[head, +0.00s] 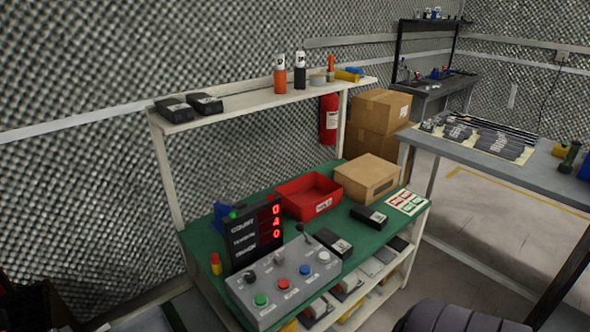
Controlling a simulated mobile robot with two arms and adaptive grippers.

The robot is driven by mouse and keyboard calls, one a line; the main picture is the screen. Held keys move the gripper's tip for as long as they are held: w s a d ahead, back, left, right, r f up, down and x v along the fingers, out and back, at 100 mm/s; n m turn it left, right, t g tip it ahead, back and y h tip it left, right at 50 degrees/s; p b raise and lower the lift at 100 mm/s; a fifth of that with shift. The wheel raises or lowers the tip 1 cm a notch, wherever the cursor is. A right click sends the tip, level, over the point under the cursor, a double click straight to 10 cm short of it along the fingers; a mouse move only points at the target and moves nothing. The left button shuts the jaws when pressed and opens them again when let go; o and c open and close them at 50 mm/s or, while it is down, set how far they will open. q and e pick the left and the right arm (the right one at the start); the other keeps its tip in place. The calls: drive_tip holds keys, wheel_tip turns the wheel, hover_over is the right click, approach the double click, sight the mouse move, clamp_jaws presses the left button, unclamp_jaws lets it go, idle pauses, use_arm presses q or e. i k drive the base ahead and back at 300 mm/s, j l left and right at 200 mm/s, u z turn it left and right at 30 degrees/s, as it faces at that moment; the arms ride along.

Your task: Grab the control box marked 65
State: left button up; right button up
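Several small black boxes could be control boxes, but I cannot read a number 65 on any of them. One black box (333,243) with a pale label lies on the green bench top beside the grey button panel (283,283). Another black box (368,217) lies farther right, in front of the cardboard box. Two more, a left black box (174,110) and a right black box (205,103), lie on the upper shelf at its left end. Neither of my grippers shows in the head view.
The green bench (381,243) also holds a red bin (308,196), a cardboard box (366,178), a counter display (257,234) and a label sheet (407,202). Bottles stand on the upper shelf (240,104). A grey table (480,160) stands right, with floor between.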

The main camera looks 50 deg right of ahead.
sight(376, 220)
drive_tip(key=z, duration=1.45)
